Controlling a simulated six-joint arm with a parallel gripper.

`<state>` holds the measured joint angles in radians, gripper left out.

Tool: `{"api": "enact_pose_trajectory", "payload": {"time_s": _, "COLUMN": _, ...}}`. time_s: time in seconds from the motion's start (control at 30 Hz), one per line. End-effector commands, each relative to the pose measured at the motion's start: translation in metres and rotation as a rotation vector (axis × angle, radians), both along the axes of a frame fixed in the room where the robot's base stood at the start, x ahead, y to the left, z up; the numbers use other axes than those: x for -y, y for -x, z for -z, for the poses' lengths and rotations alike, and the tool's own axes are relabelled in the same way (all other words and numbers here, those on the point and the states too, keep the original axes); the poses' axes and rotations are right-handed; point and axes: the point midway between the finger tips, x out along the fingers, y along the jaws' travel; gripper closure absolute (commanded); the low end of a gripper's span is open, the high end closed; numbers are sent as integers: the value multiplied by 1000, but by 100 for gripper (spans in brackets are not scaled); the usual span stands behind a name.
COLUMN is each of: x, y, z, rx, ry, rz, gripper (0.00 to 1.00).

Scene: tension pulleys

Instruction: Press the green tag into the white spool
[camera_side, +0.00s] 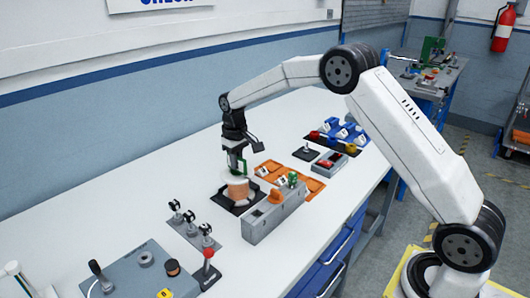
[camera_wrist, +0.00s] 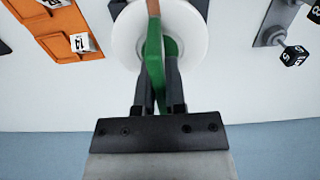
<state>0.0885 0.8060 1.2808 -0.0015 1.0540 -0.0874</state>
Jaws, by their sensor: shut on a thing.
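The white spool (camera_side: 236,178) stands upright on a black base (camera_side: 229,206) on the bench, with copper-coloured winding (camera_side: 238,191) around its middle. My gripper (camera_side: 236,160) is above the spool, pointing down, and is shut on the green tag (camera_side: 242,167). In the wrist view the green tag (camera_wrist: 155,60) lies between my gripper's fingers (camera_wrist: 158,85), in front of the white spool's flange (camera_wrist: 198,32). A copper-coloured strip shows at the tag's far end. I cannot tell whether the tag touches the spool or has entered it.
A grey box (camera_side: 272,219) with orange and green parts stands close to the right of the spool. Orange trays (camera_side: 313,184) lie behind it. Several black-topped posts (camera_side: 190,218) and a grey control panel (camera_side: 140,275) are at the front left. Bare bench lies left of the spool.

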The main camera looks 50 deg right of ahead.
Motion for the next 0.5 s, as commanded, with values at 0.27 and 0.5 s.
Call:
{"api": "enact_pose_trajectory", "payload": {"time_s": 0.27, "x": 0, "y": 0, "z": 4, "rx": -1, "ry": 0, "rz": 0, "gripper": 100}}
{"api": "enact_pose_trajectory", "payload": {"time_s": 0.5, "x": 0, "y": 1, "z": 6, "rx": -3, "ry": 0, "rz": 0, "gripper": 100}}
